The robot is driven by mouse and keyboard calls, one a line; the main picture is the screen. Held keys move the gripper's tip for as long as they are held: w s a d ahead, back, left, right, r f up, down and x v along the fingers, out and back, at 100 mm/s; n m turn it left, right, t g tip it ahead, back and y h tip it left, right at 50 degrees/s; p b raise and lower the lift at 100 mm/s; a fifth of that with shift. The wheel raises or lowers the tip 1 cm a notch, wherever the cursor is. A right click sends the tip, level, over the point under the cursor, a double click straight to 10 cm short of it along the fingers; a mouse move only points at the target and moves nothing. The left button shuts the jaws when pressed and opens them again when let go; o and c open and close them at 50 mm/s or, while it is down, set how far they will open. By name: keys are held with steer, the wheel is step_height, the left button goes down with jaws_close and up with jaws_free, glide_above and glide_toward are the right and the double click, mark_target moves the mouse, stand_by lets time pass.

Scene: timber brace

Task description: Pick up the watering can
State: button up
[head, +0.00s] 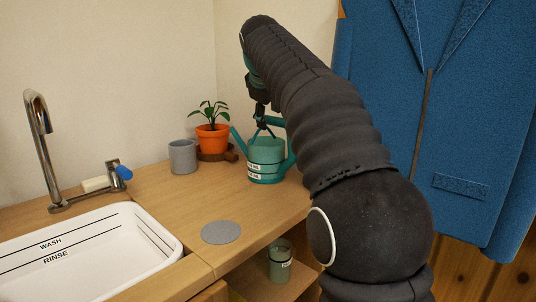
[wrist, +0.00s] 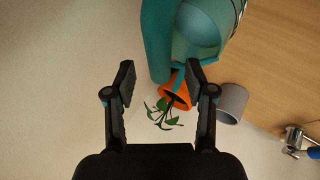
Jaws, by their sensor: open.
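The teal watering can (head: 266,160) stands upright on the wooden counter, with white labels on its side. It has a spout on the left, a raised handle on top and a side part on the right, partly behind my arm. My gripper (head: 262,116) points down just above the can, its fingers by the top handle. In the wrist view the can (wrist: 196,42) fills the top middle, beyond the fingertips. There my gripper (wrist: 159,82) is open, with nothing held between the fingers. Whether a finger touches the handle I cannot tell.
An orange potted plant (head: 212,138) stands close behind the spout, with a grey cup (head: 183,157) to its left. A grey disc (head: 221,232) lies on the counter. A white sink (head: 90,255) is at left. A green container (head: 280,262) sits on the lower shelf. A blue jacket (head: 460,130) hangs at right.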

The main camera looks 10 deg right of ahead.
mark_target(269, 117)
steer(key=x, duration=0.3)
steer(key=shift+w, duration=0.15)
jaws_close()
steer(key=shift+r, duration=0.1)
